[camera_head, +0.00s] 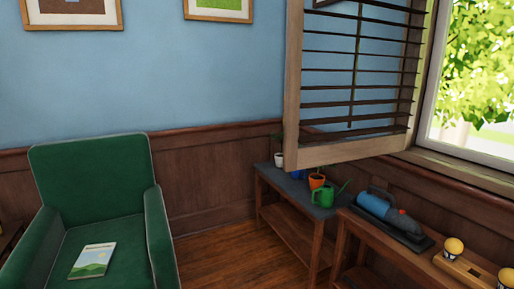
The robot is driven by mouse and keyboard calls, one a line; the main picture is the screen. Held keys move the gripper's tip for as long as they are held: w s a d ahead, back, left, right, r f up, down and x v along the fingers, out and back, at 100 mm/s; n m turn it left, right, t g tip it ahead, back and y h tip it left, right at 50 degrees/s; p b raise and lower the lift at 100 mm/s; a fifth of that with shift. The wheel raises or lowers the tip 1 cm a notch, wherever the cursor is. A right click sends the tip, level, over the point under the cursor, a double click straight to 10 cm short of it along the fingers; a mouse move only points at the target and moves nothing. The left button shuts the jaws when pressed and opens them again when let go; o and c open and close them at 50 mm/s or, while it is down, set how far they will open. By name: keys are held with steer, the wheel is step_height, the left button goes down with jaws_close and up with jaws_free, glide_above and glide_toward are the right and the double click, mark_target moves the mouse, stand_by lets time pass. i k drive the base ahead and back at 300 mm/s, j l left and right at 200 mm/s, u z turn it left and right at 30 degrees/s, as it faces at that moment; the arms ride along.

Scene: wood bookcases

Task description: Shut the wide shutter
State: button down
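The wide shutter (336,153) is a wood-framed panel with dark horizontal slats and a thin vertical rod. It stands open at the upper right, swung out from the wall into the room. Its right side meets the frame of the window (480,85), whose pane is uncovered and shows green leaves outside. The shutter's free edge (292,90) is the upright on its left. The top of the shutter is cut off by the picture. My gripper is not in view.
Below the shutter, a low table (265,177) holds pots and a green watering can (323,196). A wooden bench (343,212) beside it bears a blue-grey tool (380,206) and yellow balls. A green armchair (95,190) with a book (93,261) stands left. Some floor (235,258) between is clear.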

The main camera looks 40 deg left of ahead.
mark_target(296, 157)
steer(key=i+j+u, duration=0.3)
steer(key=j, duration=0.2)
steer(key=i+j+u, duration=0.2)
steer(key=j+u, duration=0.15)
steer(key=i+j, duration=0.55)
steer(key=j, duration=0.15)
steer(key=i+j+u, duration=0.1)
steer(key=i+j, duration=0.45)
steer(key=j, duration=0.1)
